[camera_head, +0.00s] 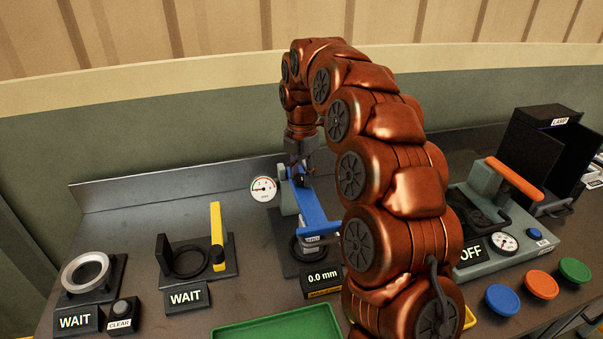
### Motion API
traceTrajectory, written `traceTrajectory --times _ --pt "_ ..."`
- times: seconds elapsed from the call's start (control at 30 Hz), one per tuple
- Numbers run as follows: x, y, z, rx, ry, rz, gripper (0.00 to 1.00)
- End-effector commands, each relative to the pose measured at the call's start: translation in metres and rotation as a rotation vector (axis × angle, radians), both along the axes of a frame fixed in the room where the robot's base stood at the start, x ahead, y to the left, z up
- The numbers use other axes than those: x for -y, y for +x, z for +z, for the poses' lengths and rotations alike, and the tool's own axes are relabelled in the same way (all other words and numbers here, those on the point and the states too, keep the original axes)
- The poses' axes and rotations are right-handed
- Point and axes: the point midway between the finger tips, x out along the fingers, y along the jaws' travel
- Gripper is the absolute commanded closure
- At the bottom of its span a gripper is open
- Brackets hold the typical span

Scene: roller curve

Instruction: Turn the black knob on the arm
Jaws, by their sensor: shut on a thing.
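My gripper (299,172) points down from the end of my copper-coloured arm, over the rear part of the blue arm (312,213) of a bench device. It is shut on the black knob (301,182) there; its fingers and the small size hide most of the knob. The blue arm reaches forward over a dark ring on the device's base. A round dial gauge (263,189) sits at the device's left side. A black display (322,278) in front reads 0.0 mm. My own arm hides the device's right side.
To the left stand a yellow-lever fixture (217,237) and a ring fixture (86,272), each with a WAIT sign. A green tray (275,328) lies in front. A grey press with an orange handle (514,179), a black lamp box (540,145) and coloured discs are right.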

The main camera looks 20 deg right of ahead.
Motion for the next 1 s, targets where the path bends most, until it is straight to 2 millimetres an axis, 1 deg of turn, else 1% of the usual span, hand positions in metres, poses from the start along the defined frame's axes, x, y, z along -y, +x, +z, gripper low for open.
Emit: traceTrajectory --times 0.1,0.3,0.8,0.83,1.0 --pt "0.0001 0.0004 0.0007 0.001 0.000 0.053 1.00" --pt "0.0001 0.0004 0.0005 0.001 0.000 0.105 1.00" --pt "0.0001 0.0005 0.0006 0.002 0.000 0.121 1.00" --pt "0.0001 0.0005 0.0006 0.002 0.000 0.121 0.64" --pt "0.0001 0.0003 0.0004 0.001 0.000 0.121 0.46"
